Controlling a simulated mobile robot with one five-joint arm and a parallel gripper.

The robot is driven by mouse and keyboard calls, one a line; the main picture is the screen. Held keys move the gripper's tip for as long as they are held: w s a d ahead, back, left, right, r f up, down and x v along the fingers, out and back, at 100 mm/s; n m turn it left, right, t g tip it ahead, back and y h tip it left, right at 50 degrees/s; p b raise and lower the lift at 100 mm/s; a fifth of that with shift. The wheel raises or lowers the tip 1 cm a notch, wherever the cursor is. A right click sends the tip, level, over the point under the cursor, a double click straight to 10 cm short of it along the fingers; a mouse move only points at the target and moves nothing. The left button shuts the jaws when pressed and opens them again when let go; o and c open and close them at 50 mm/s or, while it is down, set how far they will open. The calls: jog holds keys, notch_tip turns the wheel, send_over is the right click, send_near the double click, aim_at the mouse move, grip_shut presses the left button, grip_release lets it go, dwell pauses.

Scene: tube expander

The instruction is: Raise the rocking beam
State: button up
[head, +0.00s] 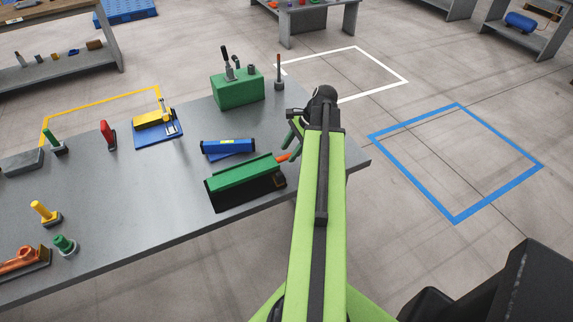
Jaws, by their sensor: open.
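A long green beam (242,175) lies along the top of a black base (248,193) near the table's right end. It looks like the rocking beam and slopes slightly in the picture, its right end towards my gripper. An orange piece (283,157) shows at that right end. My gripper (294,143) is open beside this end, mostly hidden behind my lime-green arm. A green finger shows left of the arm. I cannot tell whether it touches the beam or the orange piece.
Behind the beam on the grey table (150,215) lie a blue block (228,146), a green box with levers (238,90) and a blue-and-yellow device (157,126). Several coloured handles stand further left. The table's right edge is close to my arm.

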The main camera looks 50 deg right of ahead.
jog(key=shift+b+x, duration=0.3)
jog(key=shift+x, duration=0.55)
jog(key=shift+r, duration=0.1)
jog(key=c, duration=0.9)
